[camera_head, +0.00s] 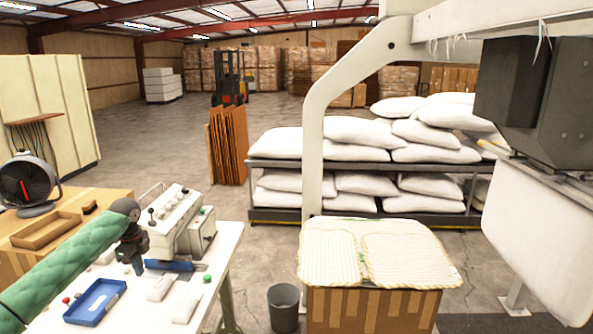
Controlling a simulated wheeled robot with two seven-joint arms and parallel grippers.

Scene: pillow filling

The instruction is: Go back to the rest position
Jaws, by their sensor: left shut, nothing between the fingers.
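My left arm comes in from the left in a green padded sleeve. My left gripper (137,268) is dark, points down, and is shut and empty. It hangs over the white worktable (225,250), in front of the pale control machine (180,220). Whether its tips touch anything is hard to tell. A blue tray (95,302) lies on the table below and left of the gripper. My right gripper is not in view.
A cardboard box (375,310) topped with striped pillow covers (405,260) stands at centre right. A dark bin (284,305) is beside it. A rack (270,165) of white pillows is behind. A white frame post (313,150) rises mid-view. A fan (28,185) stands at left.

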